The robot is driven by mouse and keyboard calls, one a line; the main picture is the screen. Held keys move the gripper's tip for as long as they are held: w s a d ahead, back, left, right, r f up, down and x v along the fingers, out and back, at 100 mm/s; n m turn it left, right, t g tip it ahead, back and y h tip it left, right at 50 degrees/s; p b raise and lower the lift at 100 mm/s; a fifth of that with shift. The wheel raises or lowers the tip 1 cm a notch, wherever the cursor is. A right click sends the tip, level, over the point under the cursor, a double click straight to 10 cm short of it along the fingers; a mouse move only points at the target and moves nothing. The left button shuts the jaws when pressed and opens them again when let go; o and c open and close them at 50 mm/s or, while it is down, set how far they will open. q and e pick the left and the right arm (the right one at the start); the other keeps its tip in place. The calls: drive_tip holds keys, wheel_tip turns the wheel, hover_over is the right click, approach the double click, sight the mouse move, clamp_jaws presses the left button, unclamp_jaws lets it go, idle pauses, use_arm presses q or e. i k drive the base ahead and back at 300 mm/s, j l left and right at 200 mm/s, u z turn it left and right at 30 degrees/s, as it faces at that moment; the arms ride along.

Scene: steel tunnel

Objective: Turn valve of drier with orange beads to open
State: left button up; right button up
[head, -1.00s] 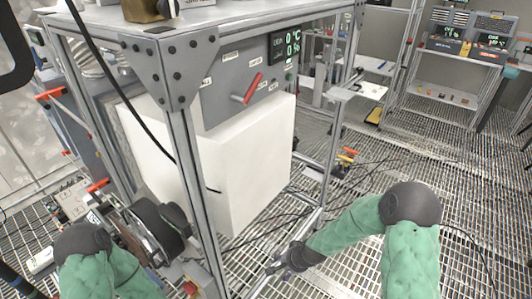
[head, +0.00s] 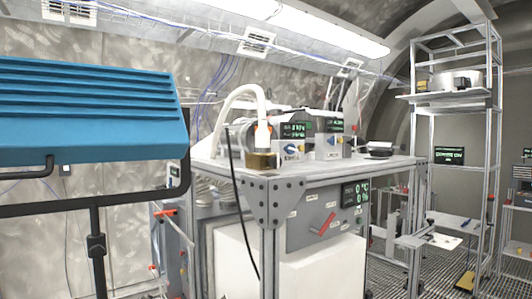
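No drier with orange beads can be made out for certain in the head view. A red valve handle (head: 323,222) sits tilted on the grey front panel (head: 300,231) of the steel-framed bench (head: 318,173). Another red handle (head: 166,213) shows at the bench's left side. Neither of my grippers is in view.
A blue ribbed lamp-like panel (head: 85,108) on a black stand (head: 96,245) fills the left foreground. A white box (head: 315,270) is under the bench. A tall metal rack (head: 447,96) stands right. Grated floor shows at lower right.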

sight(290, 149)
drive_tip(key=l+u, duration=0.15)
drive_tip(key=u, duration=1.9)
drive_tip(key=k+l+u, duration=0.1)
drive_tip(key=l, duration=0.35)
drive_tip(key=k+l, duration=0.3)
drive_tip(key=l, duration=0.15)
drive_tip(key=k+l+u, duration=0.15)
drive_tip(key=l, duration=0.3)
drive_tip(key=k+l, duration=0.25)
drive_tip(key=l, duration=0.2)
drive_tip(key=k+l+u, duration=0.15)
drive_tip(key=l, duration=0.25)
drive_tip(key=k, duration=0.1)
